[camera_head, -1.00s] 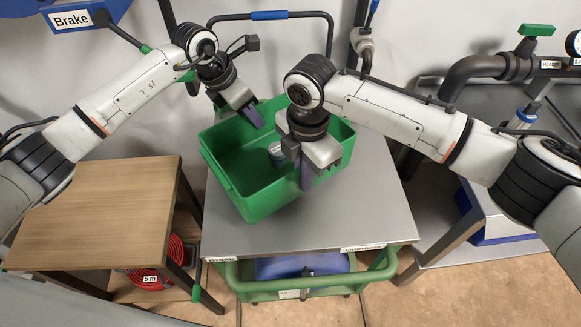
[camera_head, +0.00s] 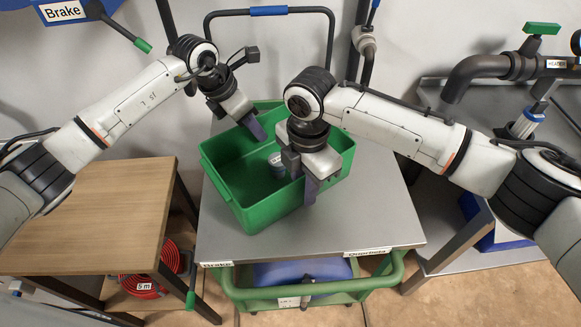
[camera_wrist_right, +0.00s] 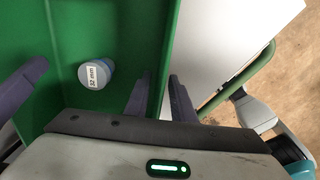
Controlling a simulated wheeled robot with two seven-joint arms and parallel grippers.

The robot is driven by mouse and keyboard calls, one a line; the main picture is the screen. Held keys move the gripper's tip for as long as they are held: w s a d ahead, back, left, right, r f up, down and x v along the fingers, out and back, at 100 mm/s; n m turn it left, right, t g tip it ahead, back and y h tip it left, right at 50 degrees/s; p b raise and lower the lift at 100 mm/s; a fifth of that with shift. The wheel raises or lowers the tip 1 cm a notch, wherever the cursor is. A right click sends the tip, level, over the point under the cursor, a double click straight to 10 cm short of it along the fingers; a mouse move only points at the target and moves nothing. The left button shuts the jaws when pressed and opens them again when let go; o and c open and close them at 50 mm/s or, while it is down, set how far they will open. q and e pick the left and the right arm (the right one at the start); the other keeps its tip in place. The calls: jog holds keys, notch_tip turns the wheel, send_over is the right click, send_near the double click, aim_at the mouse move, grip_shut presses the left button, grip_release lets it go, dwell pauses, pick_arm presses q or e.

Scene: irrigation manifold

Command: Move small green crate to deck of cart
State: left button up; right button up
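The green crate (camera_head: 262,205) is over the grey deck (camera_head: 385,225) of the cart, turned at an angle. I cannot tell whether its base touches the deck. A small grey-blue fitting (camera_head: 277,163) lies inside it; its "52 mm" label shows in the right wrist view (camera_wrist_right: 95,74). My left gripper (camera_head: 256,130) is at the crate's far side, one finger showing inside. My right gripper (camera_head: 311,190) is at the near right wall; in the right wrist view its fingers (camera_wrist_right: 162,95) straddle that wall, appearing shut on it. The left gripper's other finger is hidden.
A wooden table (camera_head: 85,215) stands left of the cart, with a red hose coil (camera_head: 148,275) below. Pipework (camera_head: 480,68) and a bench are at the right. The cart's handle (camera_head: 268,11) rises behind the crate. The deck's front right is bare.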

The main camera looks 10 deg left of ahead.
pick_arm(q)
jog(key=v, duration=1.1)
jog(key=shift+s+a+r, duration=0.15)
jog(key=shift+r, duration=0.3)
pick_arm(e)
jog(key=shift+r, duration=0.15)
notch_tip(320, 180, up, 12)
jog(key=shift+f, duration=0.1)
